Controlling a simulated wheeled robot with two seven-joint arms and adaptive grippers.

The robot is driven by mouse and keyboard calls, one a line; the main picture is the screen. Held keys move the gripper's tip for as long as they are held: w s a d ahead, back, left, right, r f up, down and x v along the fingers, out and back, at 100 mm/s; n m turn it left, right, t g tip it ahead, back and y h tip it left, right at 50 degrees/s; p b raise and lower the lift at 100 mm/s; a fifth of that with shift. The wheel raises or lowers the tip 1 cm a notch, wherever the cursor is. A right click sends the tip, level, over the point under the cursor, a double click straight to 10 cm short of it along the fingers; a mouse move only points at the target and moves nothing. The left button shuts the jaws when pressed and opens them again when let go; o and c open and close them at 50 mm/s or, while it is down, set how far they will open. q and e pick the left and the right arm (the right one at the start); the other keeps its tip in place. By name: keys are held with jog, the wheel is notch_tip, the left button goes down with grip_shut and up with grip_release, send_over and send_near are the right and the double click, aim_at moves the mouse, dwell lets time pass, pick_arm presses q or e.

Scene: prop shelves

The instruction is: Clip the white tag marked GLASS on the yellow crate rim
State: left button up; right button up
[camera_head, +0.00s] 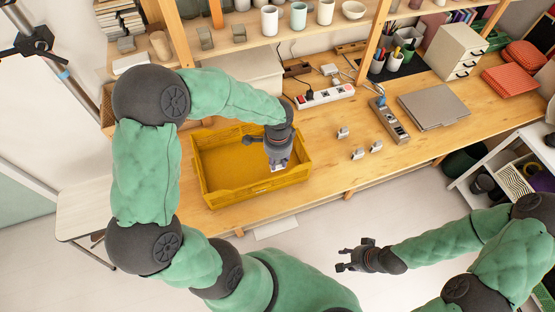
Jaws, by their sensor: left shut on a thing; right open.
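The yellow crate (232,196) stands on the wooden bench, left of centre. My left gripper (279,163) points down over the crate's right part, close to the front rim. It is shut on a small white tag (279,167), which is mostly hidden by the fingers. I cannot read the tag's marking, nor tell whether it touches the rim. Other small white tags stand on the bench right of the crate: one at the back (342,132), one at the front (357,154) and one at the right (376,146). My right gripper (342,261) is open and empty, out over the floor.
A power strip (325,97) lies behind the tags. A shelf with cups (298,16) overhangs the bench's back. The bench between crate and tags is clear.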

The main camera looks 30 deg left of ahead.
aim_at(261, 187)
pick_arm(q)
jog(key=shift+f+b, duration=2)
jog(key=shift+f, duration=0.75)
jog(key=shift+f+b, duration=1.6)
jog(key=shift+f, duration=0.45)
dwell(3.2)
